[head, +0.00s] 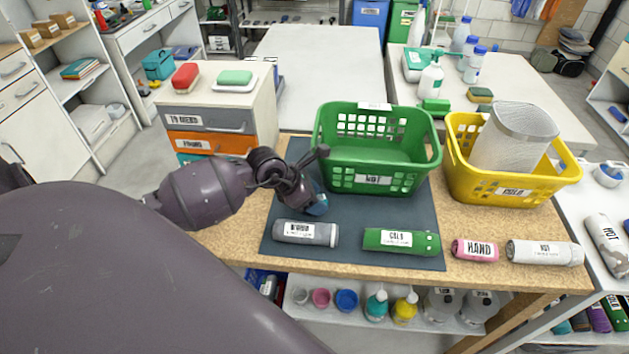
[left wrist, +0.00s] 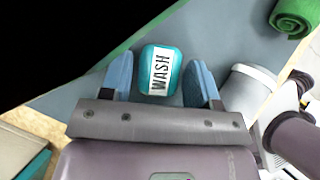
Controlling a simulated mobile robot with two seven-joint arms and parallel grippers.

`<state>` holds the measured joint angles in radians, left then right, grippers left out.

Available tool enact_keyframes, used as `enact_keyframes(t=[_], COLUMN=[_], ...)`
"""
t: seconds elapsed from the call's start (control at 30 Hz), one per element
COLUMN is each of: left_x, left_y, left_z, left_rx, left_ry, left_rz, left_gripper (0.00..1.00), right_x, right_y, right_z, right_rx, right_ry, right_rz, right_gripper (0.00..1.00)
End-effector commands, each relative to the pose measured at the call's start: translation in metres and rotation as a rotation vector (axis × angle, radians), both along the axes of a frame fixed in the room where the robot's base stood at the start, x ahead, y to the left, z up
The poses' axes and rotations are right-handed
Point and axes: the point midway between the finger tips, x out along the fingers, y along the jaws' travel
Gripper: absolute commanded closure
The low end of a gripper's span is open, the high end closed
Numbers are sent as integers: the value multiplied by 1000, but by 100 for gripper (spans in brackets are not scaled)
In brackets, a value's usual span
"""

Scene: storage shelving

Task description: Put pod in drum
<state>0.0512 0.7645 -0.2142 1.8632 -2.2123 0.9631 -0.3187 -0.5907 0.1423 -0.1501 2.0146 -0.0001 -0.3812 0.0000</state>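A rounded teal pod (left wrist: 160,72) with a white WASH label lies on the dark mat in the left wrist view. My left gripper (left wrist: 158,84) is open, with one blue finger on each side of the pod. Narrow gaps show between pod and fingers. In the head view my left gripper (head: 316,204) points down at the mat, in front of the green basket (head: 345,183); the pod is largely hidden there. Nothing is clearly marked as a drum; a white mesh bin (head: 513,140) stands in the yellow basket (head: 478,182). My right gripper is not in view.
A grey roll (head: 306,233) and a green roll (head: 401,241) lie at the mat's front. A pink HAND roll (head: 475,250) and a white roll (head: 545,253) lie to the right. A drawer unit (head: 215,117) stands behind my left arm.

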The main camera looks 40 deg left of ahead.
Motion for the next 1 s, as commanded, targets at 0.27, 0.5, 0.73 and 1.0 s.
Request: enact_keyframes(t=[0.27,0.5,0.73,1.0], left_x=[0,-4,-24,-49], left_y=[0,3,19,36], left_z=[1,11,42,80], left_rx=[-1,1,4,2], left_ry=[-1,-3,-3,-2], left_rz=[0,0,0,0], left_gripper=[31,31,31,31], right_x=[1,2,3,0], right_y=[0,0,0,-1], right_z=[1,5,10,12], right_rx=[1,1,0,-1], right_ry=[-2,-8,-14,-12], right_rz=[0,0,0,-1], right_gripper=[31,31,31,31])
